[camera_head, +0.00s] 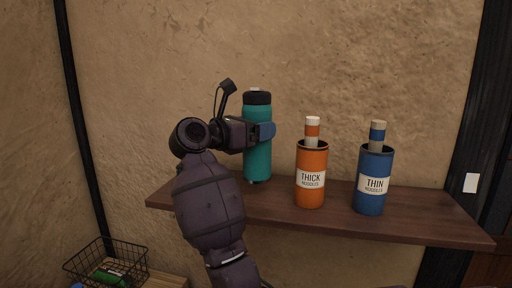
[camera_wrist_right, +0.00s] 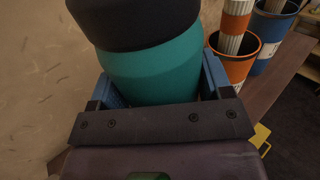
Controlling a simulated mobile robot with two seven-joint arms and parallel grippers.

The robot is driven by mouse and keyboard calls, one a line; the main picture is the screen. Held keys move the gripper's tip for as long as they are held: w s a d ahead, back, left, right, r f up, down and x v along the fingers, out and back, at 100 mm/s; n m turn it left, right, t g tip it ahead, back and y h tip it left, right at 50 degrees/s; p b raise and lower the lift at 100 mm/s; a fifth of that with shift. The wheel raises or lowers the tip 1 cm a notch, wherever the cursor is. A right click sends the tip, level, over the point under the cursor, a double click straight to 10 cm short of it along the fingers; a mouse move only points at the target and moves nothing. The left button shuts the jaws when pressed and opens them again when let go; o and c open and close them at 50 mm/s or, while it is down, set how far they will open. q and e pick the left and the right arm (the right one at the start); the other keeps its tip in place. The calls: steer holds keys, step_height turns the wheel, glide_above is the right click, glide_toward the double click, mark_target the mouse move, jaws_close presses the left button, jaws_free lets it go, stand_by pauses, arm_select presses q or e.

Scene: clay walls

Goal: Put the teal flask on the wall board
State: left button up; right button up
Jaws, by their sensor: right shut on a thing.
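The teal flask (camera_head: 257,160) with a black cap stands upright at the left part of the dark wooden wall board (camera_head: 420,222) in the head view. Its base appears at the board's surface; whether it touches cannot be told for sure. My right gripper (camera_head: 266,131) is shut around the flask's upper body, its blue fingers on either side. The flask (camera_wrist_right: 152,70) also fills the middle of the right wrist view, between the blue fingers. My left gripper is not in view.
An orange "THICK NOODLES" container (camera_head: 311,160) and a blue "THIN NOODLES" container (camera_head: 373,190) stand on the board, right of the flask. A black wire basket (camera_head: 106,262) with a green item is low at the left. The board's right end is clear.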

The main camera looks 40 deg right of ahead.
step_height(320, 180, down, 4)
steer(key=shift+f, duration=0.35)
steer(key=o, duration=1.2)
steer(key=shift+r, duration=0.2)
steer(key=a+b, duration=0.1)
steer(key=a, duration=1.1)
steer(key=shift+s, duration=0.2)
steer(key=shift+s+f, duration=0.1)
steer(key=shift+f, duration=0.05)
